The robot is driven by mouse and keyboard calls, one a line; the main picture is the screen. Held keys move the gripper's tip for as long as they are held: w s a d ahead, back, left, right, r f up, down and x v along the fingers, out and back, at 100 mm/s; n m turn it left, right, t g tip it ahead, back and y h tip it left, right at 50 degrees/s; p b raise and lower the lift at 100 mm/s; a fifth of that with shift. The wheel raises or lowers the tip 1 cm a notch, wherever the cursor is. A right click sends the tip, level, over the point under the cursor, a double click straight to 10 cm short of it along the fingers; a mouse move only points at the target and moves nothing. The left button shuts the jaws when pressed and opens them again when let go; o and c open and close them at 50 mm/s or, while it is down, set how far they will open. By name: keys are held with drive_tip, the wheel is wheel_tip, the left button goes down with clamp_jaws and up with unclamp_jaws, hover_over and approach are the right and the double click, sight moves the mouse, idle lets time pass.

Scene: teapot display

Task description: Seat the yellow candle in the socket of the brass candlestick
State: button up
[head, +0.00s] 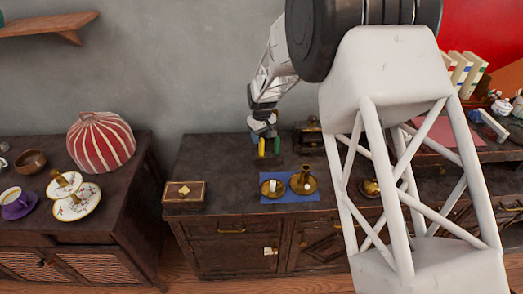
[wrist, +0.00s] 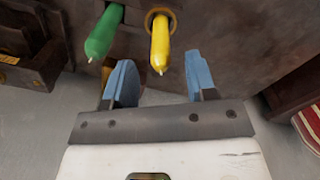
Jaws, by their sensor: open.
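The yellow candle (head: 262,147) stands upright near the back of the dark cabinet top, just left of a green candle (head: 277,146). In the wrist view the yellow candle (wrist: 160,45) points its wick at the camera, with a brass ring around its far end. My gripper (wrist: 158,66) is open above it; the candle's tip shows between the blue fingertips, not gripped. In the head view my gripper (head: 265,128) is just above the candles. Two brass holders, a right one (head: 304,186) and a left one (head: 272,194), stand on a blue mat (head: 293,199); which is the candlestick is unclear.
The green candle (wrist: 102,36) stands close beside the left finger. A wooden box (head: 184,195) sits at the cabinet's left end. Another brass piece (head: 371,188) is right of the mat. A striped dome (head: 101,140) stands on the left cabinet. The top between box and mat is clear.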

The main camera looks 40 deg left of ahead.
drive_tip(key=shift+f, duration=1.85)
clamp_jaws()
drive_tip(key=shift+r, duration=0.1)
drive_tip(key=shift+r, duration=4.95)
